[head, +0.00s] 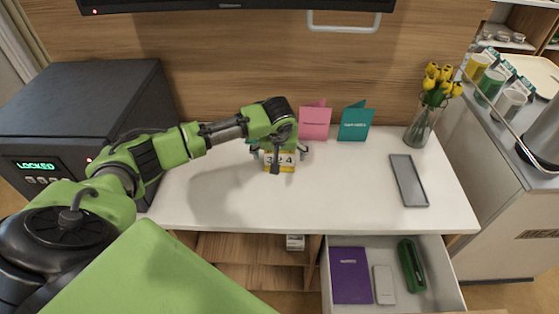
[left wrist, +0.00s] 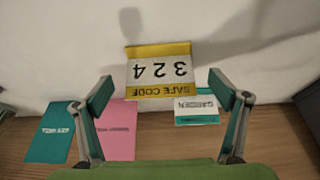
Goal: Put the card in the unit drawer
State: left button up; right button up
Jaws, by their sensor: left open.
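The yellow and white card marked SAFE CODE 324 (head: 281,168) stands on the white unit top. It shows upside down in the left wrist view (left wrist: 159,69). My left gripper (head: 279,154) is open above and around it, with the card between and beyond its two fingers (left wrist: 160,88); I cannot tell whether they touch it. Part of the card is hidden by the gripper in the head view. The unit drawer (head: 439,290) is pulled open at the front right. It holds a purple notebook (head: 351,275), a pale slim item (head: 384,284) and a green case (head: 412,266). My right gripper is out of view.
A pink card (head: 314,122) and a teal card (head: 355,121) stand at the back; a small GARDEN card (left wrist: 197,108) is beside them. A grey tray (head: 409,181) and flower vase (head: 422,124) are at the right. A dark safe reading LOCKED (head: 85,110) is at the left.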

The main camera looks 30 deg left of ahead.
pick_arm(q)
jog(key=shift+x, duration=1.3)
jog(key=c, duration=1.2)
jog(key=shift+r, duration=0.15)
jog(key=shift+w+r, duration=0.1)
jog(key=shift+r, duration=0.5)
jog(key=s+d+r+b, duration=0.1)
jog(key=s+d+r, duration=0.6)
jog(key=s+r, duration=0.5)
jog(key=s+d+r+m, duration=0.1)
jog(key=d+r+m, duration=0.1)
jog(key=d, duration=0.1)
jog(key=s+d+r+m+h, duration=0.1)
jog(key=d+r+m, duration=0.1)
jog(key=d, duration=0.2)
jog(key=s+d+r+m+h, duration=0.1)
jog(key=d+r+m, duration=0.1)
jog(key=d, duration=0.1)
jog(key=shift+s+d+r+t, duration=0.15)
jog(key=shift+d+r+t, duration=0.1)
jog(key=shift+d+t, duration=0.1)
